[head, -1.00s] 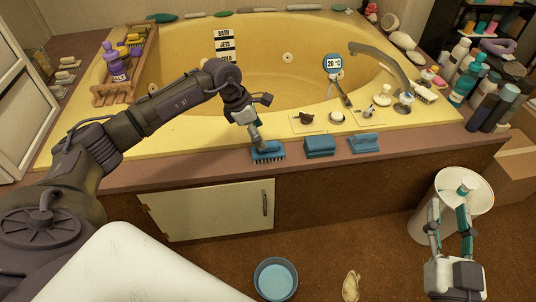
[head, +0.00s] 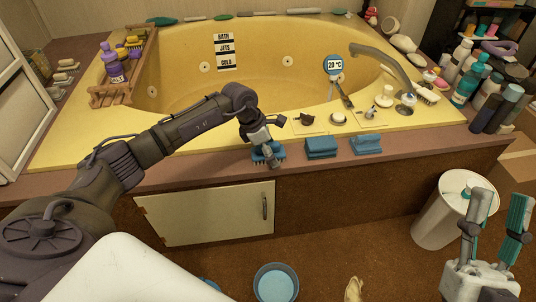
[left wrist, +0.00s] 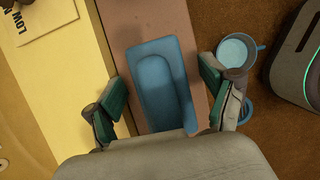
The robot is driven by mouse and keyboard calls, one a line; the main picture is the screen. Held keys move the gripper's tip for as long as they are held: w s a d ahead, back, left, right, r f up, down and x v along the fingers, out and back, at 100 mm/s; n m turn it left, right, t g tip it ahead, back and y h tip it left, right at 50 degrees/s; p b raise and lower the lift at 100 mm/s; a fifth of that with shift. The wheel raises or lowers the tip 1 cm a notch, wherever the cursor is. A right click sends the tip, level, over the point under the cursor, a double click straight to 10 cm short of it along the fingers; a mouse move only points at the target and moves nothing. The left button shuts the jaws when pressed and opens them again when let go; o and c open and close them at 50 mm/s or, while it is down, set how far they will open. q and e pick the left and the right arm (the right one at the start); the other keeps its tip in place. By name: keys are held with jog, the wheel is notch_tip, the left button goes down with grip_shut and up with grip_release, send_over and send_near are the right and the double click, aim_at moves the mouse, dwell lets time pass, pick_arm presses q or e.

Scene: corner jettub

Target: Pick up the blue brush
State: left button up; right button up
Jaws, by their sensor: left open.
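The blue brush (head: 261,158) sits on the brown ledge at the front of the yellow tub, with its bristles down. My left gripper (head: 268,150) is right over it and hides much of it in the head view. My right gripper (head: 497,212) is open and empty at the lower right, beside the white bin.
Two other blue items, a block (head: 320,148) and a handled piece (head: 367,145), stand to the right on the ledge. The tub (head: 180,130) lies behind. A blue mug (head: 275,283) is on the floor. A white bin (head: 440,220) stands at right.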

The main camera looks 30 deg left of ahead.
aim_at(275, 145)
pick_arm(q)
jog(key=c, duration=1.3)
jog(key=shift+r, duration=0.1)
jog(key=shift+r, duration=0.2)
jog(key=r, duration=0.1)
jog(key=r+p, duration=0.2)
jog(key=r, duration=0.1)
jog(key=shift+s+d+r, duration=0.1)
jog(key=shift+s+d, duration=0.15)
jog(key=s+d+r, duration=0.1)
jog(key=s+d+r+p, duration=0.1)
jog(key=s, duration=0.1)
jog(key=shift+d+r, duration=0.2)
jog(key=shift+d, duration=0.15)
jog(key=s+d+r+p, duration=0.2)
jog(key=s+d+r, duration=0.1)
jog(key=s+d, duration=0.1)
jog(key=shift+s+d+r, duration=0.35)
jog(key=shift+s+r, duration=0.05)
jog(key=shift+s, duration=0.1)
pick_arm(e)
jog(key=w+d+f+g+h, duration=0.1)
jog(key=w+f+g+h, duration=0.1)
jog(key=f+g, duration=0.4)
jog(key=w+f+g+h, duration=0.1)
jog(key=f+g+h, duration=0.1)
jog(key=f+g, duration=0.5)
jog(key=shift+w+d+f+h, duration=0.3)
jog(key=shift+w+d+f, duration=0.1)
jog(key=shift+f, duration=2.1)
